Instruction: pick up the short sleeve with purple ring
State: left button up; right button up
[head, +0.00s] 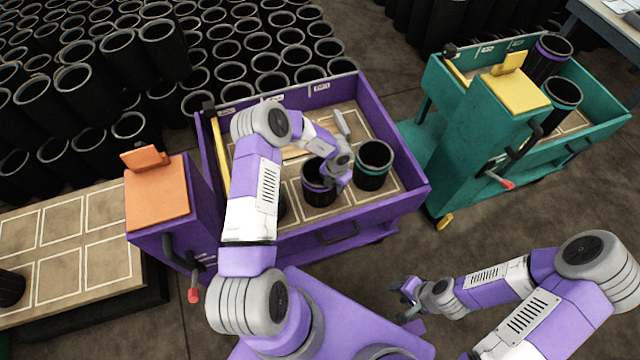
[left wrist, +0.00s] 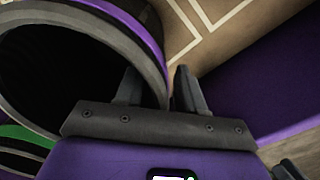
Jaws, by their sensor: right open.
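The short black sleeve with purple ring (head: 317,192) stands upright in the purple cart's tray, partly hidden by my left gripper (head: 340,172). In the left wrist view, the left gripper (left wrist: 156,88) has one finger inside the opening of the purple-ringed sleeve (left wrist: 150,30) and the other outside, with the wall between. I cannot tell whether the fingers press on the wall. A short sleeve with a green-teal ring (head: 373,167) stands just to the right in the tray. My right gripper (head: 408,290) is open and empty, low in front of the cart.
The purple cart (head: 410,205) has raised walls around its tray. Another dark sleeve is mostly hidden behind my left arm. A teal cart (head: 455,165) at right holds a purple-ringed sleeve (head: 549,58) and a teal-ringed sleeve (head: 561,105). Many plain black sleeves stand at upper left.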

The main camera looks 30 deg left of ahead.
pick_arm(q)
grip_shut()
dwell(1.4)
